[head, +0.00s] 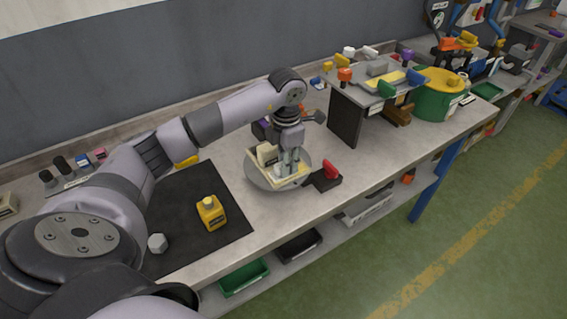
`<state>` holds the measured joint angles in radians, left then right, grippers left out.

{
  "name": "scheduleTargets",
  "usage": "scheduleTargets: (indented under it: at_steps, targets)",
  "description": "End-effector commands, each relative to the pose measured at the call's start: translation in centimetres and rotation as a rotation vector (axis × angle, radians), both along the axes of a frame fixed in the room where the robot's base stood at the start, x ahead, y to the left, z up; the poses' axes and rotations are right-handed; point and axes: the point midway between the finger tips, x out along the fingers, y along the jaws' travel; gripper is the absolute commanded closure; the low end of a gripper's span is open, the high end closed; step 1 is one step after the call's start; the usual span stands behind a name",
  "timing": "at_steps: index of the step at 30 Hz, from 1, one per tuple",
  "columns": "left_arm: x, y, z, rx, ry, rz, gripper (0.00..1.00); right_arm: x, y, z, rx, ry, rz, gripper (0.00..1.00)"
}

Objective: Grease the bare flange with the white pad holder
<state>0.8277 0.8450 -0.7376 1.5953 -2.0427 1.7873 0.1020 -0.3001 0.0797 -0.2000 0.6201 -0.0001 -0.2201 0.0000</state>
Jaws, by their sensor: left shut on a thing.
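My left gripper (290,163) points down over the round grey turntable (262,183). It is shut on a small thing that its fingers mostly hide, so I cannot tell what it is. Cream-coloured pieces (268,155) stand on the turntable around and behind the fingers. I cannot make out which surface is the bare flange. A small white piece (349,52) shows behind the raised stand; I cannot tell whether it is the white pad holder. My right gripper is not in view.
A red-handled dark block (327,176) sits right of the turntable. A raised grey stand (352,95) with coloured pieces and a green-yellow drum (438,95) are farther right.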

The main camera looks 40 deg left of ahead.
Motion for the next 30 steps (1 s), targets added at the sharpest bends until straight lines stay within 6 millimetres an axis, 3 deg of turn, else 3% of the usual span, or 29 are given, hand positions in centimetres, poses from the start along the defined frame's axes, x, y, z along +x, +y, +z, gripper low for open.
scheduleTargets:
  at_steps: [30]
  targets:
    - [3.0, -1.2, 0.1, 0.0, 0.0, -0.001, 1.0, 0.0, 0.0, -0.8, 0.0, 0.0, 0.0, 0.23]
